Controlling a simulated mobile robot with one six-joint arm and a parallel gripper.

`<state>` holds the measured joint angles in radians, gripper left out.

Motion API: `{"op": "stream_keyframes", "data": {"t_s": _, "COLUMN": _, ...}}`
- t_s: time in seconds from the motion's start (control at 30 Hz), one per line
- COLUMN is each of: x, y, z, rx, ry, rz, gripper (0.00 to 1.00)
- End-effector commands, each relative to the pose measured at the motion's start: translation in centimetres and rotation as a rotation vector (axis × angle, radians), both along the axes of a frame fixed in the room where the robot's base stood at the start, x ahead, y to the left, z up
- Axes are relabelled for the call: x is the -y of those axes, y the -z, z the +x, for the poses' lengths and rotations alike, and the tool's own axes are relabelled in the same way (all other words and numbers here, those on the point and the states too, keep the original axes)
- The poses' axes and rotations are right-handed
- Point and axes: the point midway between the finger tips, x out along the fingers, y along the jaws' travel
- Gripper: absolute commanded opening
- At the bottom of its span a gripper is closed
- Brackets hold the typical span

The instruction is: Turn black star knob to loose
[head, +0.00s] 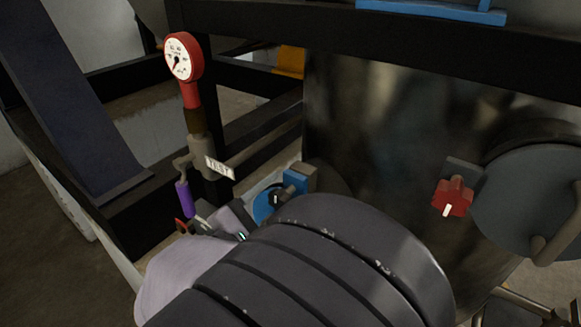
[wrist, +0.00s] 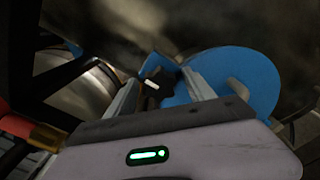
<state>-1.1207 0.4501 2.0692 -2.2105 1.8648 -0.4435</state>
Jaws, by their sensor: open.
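The black knob (head: 276,198) sits at a blue round plate (head: 262,206) beside the large metal tank, partly hidden behind my arm and gripper. In the wrist view, the blue plate (wrist: 245,70) is on the right.
A red knob (head: 452,197) with a white mark is on the tank (head: 370,130) at right. A red gauge (head: 183,57) stands on a pipe at left, above a TEST tag (head: 219,168) and purple handle (head: 183,197).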

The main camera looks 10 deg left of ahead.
Motion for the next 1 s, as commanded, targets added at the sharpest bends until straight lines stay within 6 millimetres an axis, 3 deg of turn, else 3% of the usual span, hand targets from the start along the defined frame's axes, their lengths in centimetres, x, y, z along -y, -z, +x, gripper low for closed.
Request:
{"op": "stream_keyframes", "data": {"t_s": 0.17, "x": -1.7, "y": -0.3, "z": -3.5, "rx": -0.001, "ry": -0.007, "rz": -0.002, "gripper": 0.62}}
{"op": "stream_keyframes", "data": {"t_s": 0.4, "x": -4.5, "y": -0.6, "z": -10.7, "rx": -0.001, "ry": -0.007, "rz": -0.003, "gripper": 0.62}}
{"op": "stream_keyframes", "data": {"t_s": 0.53, "x": -5.7, "y": -0.5, "z": -13.6, "rx": 0.0, "ry": -0.005, "rz": -0.002, "gripper": 0.62}}
{"op": "stream_keyframes", "data": {"t_s": 0.7, "x": -6.4, "y": -0.2, "z": -15.4, "rx": 0.0, "ry": -0.002, "rz": -0.002, "gripper": 0.62}}
{"op": "stream_keyframes", "data": {"t_s": 1.0, "x": -6.4, "y": 0.0, "z": -15.5, "rx": 0.0, "ry": 0.0, "rz": 0.0, "gripper": 0.62}}
